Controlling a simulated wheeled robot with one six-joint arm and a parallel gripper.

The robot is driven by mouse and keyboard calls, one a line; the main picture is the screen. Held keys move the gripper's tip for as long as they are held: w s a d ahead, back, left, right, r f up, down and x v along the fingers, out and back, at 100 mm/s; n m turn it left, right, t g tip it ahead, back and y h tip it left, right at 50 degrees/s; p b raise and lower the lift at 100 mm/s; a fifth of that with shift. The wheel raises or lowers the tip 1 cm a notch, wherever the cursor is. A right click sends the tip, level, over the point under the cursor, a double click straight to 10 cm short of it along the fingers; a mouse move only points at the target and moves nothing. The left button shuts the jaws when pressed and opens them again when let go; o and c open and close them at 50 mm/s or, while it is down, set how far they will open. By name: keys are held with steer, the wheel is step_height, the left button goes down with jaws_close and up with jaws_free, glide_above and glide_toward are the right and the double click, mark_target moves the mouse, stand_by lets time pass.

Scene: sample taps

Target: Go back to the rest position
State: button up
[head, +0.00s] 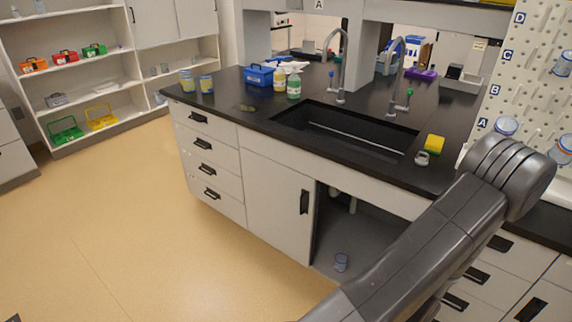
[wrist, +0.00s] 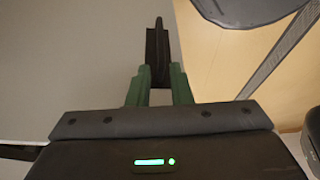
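My gripper (wrist: 158,45) shows in the wrist view. In the head view my arm reaches from the right edge down to the bottom edge, and the gripper itself is out of sight there.
The black counter (head: 225,90) with a sink (head: 345,130) stands close by. A blue-grey cup (head: 341,262) stands in the open cabinet below. A pegboard (head: 525,65) rises at the right. The floor (head: 110,210) at the left is clear.

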steer(key=b+x, duration=0.6)
steer(key=x, duration=0.3)
steer(key=shift+a+f, duration=0.1)
steer(key=shift+f, duration=0.15)
